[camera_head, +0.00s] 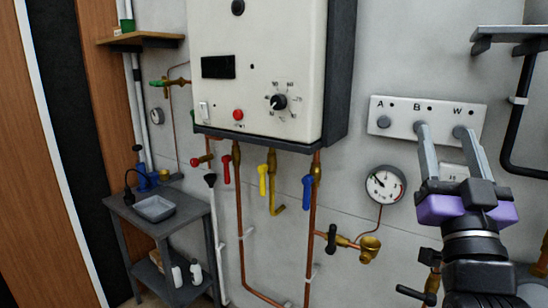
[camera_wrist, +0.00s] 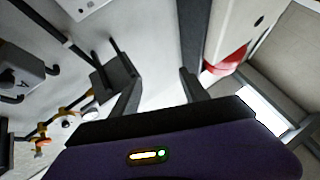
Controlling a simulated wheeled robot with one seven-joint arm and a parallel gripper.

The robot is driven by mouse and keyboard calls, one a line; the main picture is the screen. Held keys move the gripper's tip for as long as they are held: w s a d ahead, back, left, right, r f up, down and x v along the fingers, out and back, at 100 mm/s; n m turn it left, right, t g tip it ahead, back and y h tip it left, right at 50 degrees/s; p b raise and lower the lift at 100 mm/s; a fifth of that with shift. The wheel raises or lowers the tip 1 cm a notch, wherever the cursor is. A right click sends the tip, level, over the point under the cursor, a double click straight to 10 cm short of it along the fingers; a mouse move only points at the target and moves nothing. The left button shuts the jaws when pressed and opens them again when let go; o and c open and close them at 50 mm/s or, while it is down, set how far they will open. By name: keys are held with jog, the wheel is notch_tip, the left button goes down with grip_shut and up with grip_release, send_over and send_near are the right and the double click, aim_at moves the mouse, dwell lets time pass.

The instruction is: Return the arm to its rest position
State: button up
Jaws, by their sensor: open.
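My gripper (camera_head: 443,130) is at the right of the head view, with its two grey fingers pointing up and spread apart. It is open and nothing is between the fingers. In that view the fingertips overlap the lower edge of the white switch panel (camera_head: 400,107) marked A, B and W; I cannot tell whether they touch it. In the wrist view, the fingers of my gripper (camera_wrist: 157,88) stand apart over a pale blurred background. My arm runs down to the lower right of the head view.
A white boiler (camera_head: 262,60) hangs at the centre, with copper pipes and coloured valve handles below. A round gauge (camera_head: 385,185) is left of my gripper. A grey shelf (camera_head: 510,36) is at the upper right. A grey side table (camera_head: 125,207) stands at lower left.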

jog(key=s+a+f+n+g+y, duration=0.15)
jog(key=s+f, duration=0.25)
jog(key=f, duration=0.4)
jog(key=s+a+f+n+y+b, duration=0.1)
jog(key=s+a+f+y, duration=0.1)
jog(key=s+f, duration=0.35)
jog(key=s+a+f+n+g+y, duration=0.1)
jog(key=s+f, duration=0.2)
jog(key=f, duration=0.6)
jog(key=s+a+f+g, duration=0.1)
jog(key=s+f+g, duration=0.3)
jog(key=s+f, duration=0.6)
jog(key=s+a+f+g+b, duration=0.1)
jog(key=s+f+g, duration=0.2)
jog(key=s+f, duration=0.7)
jog(key=s+y, duration=0.1)
jog(key=s, duration=0.6)
jog(key=shift+s+a+f+g+b, duration=0.2)
jog(key=shift+s+g+b, duration=0.1)
jog(key=shift+s+g, duration=0.1)
jog(key=shift+d+m, duration=0.1)
jog(key=shift+m, duration=0.15)
